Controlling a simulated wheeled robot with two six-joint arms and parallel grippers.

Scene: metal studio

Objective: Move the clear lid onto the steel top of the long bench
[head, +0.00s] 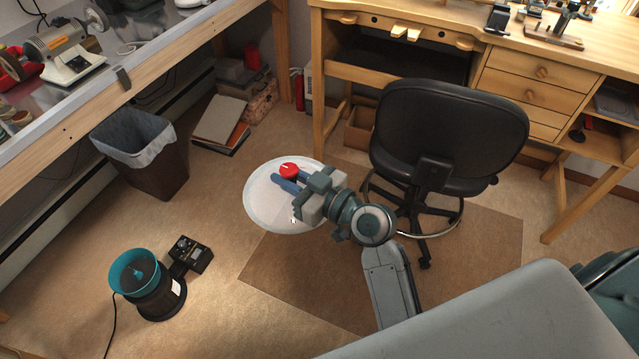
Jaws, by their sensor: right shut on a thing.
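The clear lid (262,208) is a round, pale, see-through disc with a red knob (289,169) near its far edge. My right gripper (283,180) is shut on the lid by the knob and holds it in front of the chair; its height above the floor is hard to tell. The long bench with the steel top (135,48) runs along the left side, with a wooden front edge. The lid is apart from it, to its right. My left gripper is not in view.
A grinder (65,50) stands on the steel top. A lined waste bin (140,155) and a teal-topped tumbler (145,285) stand on the floor at left. A black chair (445,135) stands right of the lid, before a wooden workbench (450,40). Floor between bin and lid is clear.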

